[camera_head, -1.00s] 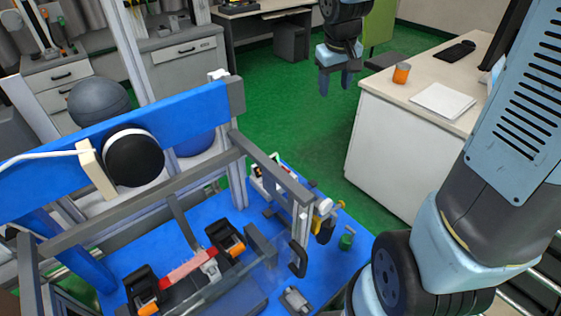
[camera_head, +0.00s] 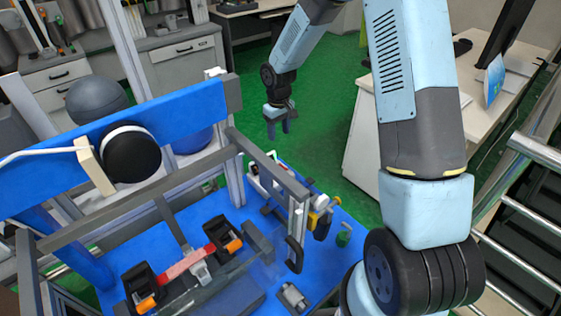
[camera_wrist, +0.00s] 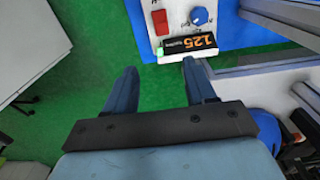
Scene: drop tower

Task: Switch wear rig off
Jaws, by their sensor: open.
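The wear rig (camera_head: 180,104) stands at the left in the head view, with a blue beam, a black wheel (camera_head: 132,153) and a grey frame over a blue table. In the wrist view its control panel (camera_wrist: 172,32) shows a red rocker switch (camera_wrist: 160,21), a blue knob (camera_wrist: 199,16), a lit orange display reading 125 (camera_wrist: 188,45) and a small green light (camera_wrist: 160,53). My gripper (camera_head: 278,129) is open and empty, in the air beyond the rig's right end. In the wrist view its fingertips (camera_wrist: 159,66) point toward the panel, apart from it.
A grey frame bar (camera_head: 266,166) runs along the rig's right side. A clear guard with a dark handle (camera_head: 295,254) is at its front. A pale desk (camera_head: 362,145) stands to the right, partly behind my arm. Green floor (camera_head: 340,95) lies open around my gripper.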

